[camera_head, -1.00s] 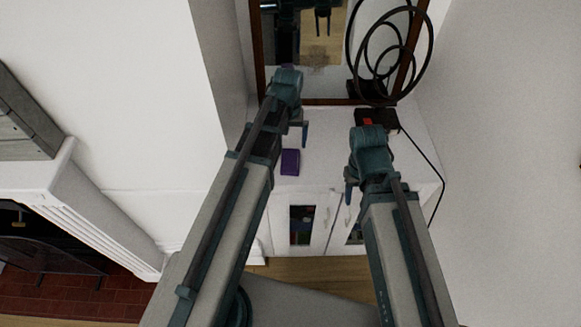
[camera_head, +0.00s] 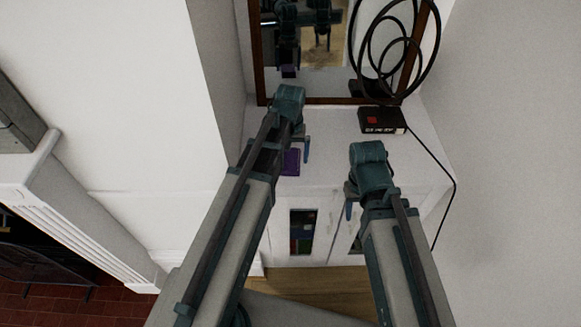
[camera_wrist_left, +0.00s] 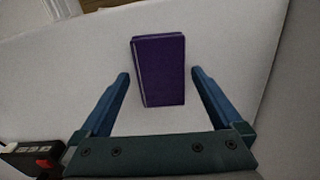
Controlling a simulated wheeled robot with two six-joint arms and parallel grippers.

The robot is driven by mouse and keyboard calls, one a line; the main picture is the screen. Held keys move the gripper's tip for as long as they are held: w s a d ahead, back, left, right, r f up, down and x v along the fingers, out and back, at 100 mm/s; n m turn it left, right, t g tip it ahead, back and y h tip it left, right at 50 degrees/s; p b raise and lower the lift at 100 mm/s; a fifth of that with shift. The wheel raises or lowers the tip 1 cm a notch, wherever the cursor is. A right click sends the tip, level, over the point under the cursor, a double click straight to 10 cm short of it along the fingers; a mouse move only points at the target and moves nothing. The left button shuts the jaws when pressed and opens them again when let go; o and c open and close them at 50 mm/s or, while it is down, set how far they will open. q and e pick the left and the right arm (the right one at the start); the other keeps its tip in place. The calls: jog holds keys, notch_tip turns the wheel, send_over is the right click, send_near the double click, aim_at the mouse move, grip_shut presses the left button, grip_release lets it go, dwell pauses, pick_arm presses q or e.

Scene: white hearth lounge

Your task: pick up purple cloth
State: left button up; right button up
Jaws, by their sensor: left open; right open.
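The purple cloth (camera_head: 291,161) looks like a small folded rectangular block. It lies on the white cabinet top, partly hidden by my left arm in the head view. In the left wrist view the cloth (camera_wrist_left: 160,70) lies ahead of and between the fingertips of my left gripper (camera_wrist_left: 159,76), touching neither finger. The left gripper (camera_head: 293,153) is open and empty, over the cabinet top. My right gripper (camera_head: 350,203) is at the front right of the cabinet, mostly hidden behind its own wrist; no held object shows.
A black box with a red mark (camera_head: 381,120) sits on the cabinet top (camera_head: 330,150) at the right, with a cable trailing off the edge. Black rings (camera_head: 395,45) stand before a framed mirror (camera_head: 262,60) at the back. A wall (camera_head: 150,100) closes the left side.

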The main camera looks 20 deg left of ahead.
pick_arm(q)
jog(key=shift+f, duration=0.2)
jog(key=c, duration=1.2)
jog(key=shift+c, duration=0.2)
jog(key=shift+r, duration=0.1)
